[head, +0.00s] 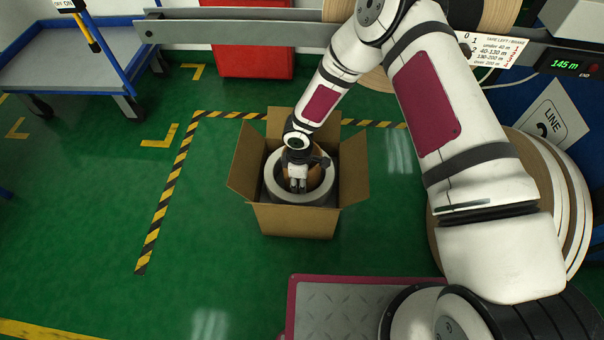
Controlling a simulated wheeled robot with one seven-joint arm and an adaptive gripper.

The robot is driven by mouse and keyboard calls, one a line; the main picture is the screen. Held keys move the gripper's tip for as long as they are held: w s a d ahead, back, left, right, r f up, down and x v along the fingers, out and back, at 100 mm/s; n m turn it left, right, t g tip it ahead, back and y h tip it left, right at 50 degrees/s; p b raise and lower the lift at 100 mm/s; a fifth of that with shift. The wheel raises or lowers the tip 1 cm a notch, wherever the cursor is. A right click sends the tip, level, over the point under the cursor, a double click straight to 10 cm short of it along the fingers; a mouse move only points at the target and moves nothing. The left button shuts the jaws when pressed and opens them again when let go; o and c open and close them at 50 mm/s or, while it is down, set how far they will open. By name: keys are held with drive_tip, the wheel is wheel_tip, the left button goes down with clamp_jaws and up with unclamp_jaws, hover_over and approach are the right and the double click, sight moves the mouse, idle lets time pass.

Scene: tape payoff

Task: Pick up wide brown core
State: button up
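An open cardboard box (296,222) stands on the green floor with its flaps spread. Inside it lies a wide pale grey ring (274,185). A brown curved surface, which looks like the brown core (317,178), shows inside the ring, partly hidden by my gripper. My gripper (298,190) points down into the box, over the ring's opening and beside the brown surface. Its fingers look close together, but they are small and dark. I cannot tell whether they grip anything.
A blue cart (75,55) stands far left. The floor left of the box is clear.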

clamp_jaws()
